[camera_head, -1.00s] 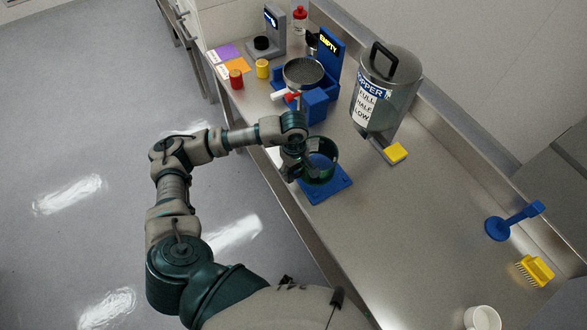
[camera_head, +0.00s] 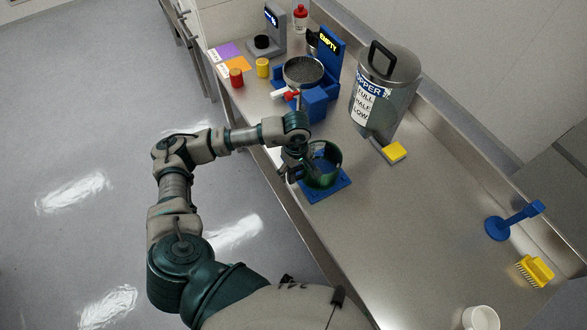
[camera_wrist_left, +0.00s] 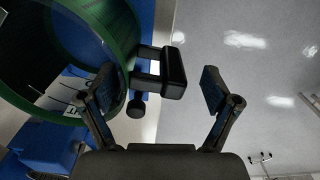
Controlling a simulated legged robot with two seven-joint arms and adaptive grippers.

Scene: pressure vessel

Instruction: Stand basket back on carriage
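The green see-through basket (camera_head: 327,178) stands upright, apparently on the flat blue plate (camera_head: 341,190) near the counter's front edge. I take this plate for the carriage. In the left wrist view the basket's green rim (camera_wrist_left: 124,35) fills the upper left, with its black handle (camera_wrist_left: 174,72) sticking out to the right. My left gripper (camera_head: 296,172) is beside the basket on its handle side. In the wrist view its two fingers (camera_wrist_left: 158,92) are spread apart, with the handle ahead between them and no grip on it. My right gripper is out of view.
A blue unit (camera_head: 314,104) with a pan of dark grains (camera_head: 303,71) is farther back.

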